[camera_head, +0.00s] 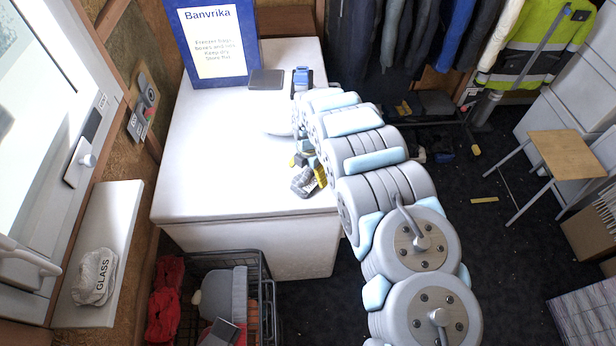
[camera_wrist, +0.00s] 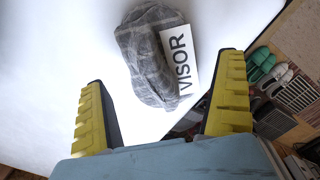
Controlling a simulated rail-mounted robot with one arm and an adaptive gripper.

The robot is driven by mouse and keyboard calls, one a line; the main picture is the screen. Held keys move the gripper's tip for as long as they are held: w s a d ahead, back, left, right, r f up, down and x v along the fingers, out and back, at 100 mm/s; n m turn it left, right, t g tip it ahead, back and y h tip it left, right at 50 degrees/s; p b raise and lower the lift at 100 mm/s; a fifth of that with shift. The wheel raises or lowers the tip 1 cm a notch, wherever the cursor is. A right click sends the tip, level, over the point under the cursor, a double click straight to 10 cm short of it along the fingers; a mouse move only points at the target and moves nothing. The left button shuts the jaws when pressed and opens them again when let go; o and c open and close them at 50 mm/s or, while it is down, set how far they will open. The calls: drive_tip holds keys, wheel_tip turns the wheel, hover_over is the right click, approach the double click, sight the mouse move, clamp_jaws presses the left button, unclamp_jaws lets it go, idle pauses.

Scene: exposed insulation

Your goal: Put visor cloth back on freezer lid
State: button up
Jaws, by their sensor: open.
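The visor cloth (camera_wrist: 148,62) is a grey checked bundle with a white tag reading VISOR. In the head view the cloth (camera_head: 303,184) shows at the front right part of the white freezer lid (camera_head: 215,160), near its front edge. In the wrist view it appears against the white lid (camera_wrist: 60,60), just beyond my fingertips. My gripper (camera_wrist: 164,75) is open, with one yellow finger on each side of the view and nothing seen clamped between them. In the head view my gripper (camera_head: 307,165) is partly hidden by my arm, close above the cloth.
A blue Banvrika sign (camera_head: 214,45) and a dark flat item (camera_head: 266,80) stand at the lid's back. A cloth marked GLASS (camera_head: 96,277) lies on the left sill. A wire basket (camera_head: 262,290) stands before the freezer. The lid's left side is clear.

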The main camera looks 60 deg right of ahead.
sight(308, 172)
drive_tip(key=shift+r, duration=4.4)
